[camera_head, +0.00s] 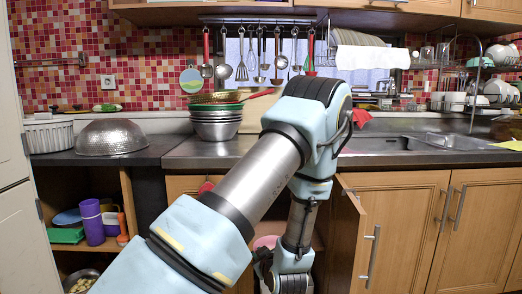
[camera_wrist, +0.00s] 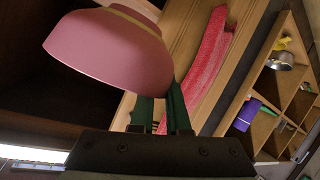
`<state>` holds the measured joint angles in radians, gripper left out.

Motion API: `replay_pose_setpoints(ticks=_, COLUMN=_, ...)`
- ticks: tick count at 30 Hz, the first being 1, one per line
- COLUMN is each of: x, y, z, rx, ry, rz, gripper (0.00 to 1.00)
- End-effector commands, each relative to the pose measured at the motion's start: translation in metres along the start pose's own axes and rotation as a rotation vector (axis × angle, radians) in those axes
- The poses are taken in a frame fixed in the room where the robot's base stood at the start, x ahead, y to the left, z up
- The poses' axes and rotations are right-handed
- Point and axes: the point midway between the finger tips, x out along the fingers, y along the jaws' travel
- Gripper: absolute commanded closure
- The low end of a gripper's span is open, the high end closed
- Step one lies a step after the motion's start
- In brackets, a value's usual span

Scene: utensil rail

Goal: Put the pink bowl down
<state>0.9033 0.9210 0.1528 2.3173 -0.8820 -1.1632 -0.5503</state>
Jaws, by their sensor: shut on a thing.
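The pink bowl (camera_wrist: 108,52) fills the upper left of the wrist view, its lower rim edge at my gripper (camera_wrist: 160,108). My gripper's two dark green fingers are shut on the bowl's edge. In the head view a small part of the pink bowl (camera_head: 267,241) shows behind my arm, low in front of the open cabinet under the counter. My forearm and wrist hide most of it there. I cannot tell from these views whether the bowl touches a surface below.
A long red cloth-like thing (camera_wrist: 208,62) lies near the bowl in the wrist view. An open cabinet door (camera_head: 345,240) stands right of my wrist. Stacked bowls (camera_head: 216,126) and a metal colander (camera_head: 111,137) stand on the counter.

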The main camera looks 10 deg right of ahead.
Motion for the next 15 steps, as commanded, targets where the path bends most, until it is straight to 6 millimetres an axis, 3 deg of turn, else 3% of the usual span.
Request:
replay_pose_setpoints(ticks=5, x=0.024, y=-0.048, z=-0.015, rx=0.013, ry=-0.009, rz=0.015, gripper=1.0)
replay_pose_setpoints(ticks=12, x=0.065, y=-0.151, z=-0.035, rx=0.034, ry=-0.034, rz=0.064, gripper=1.0)
replay_pose_setpoints(ticks=15, x=0.075, y=-0.185, z=-0.04, rx=0.039, ry=-0.041, rz=0.087, gripper=1.0)
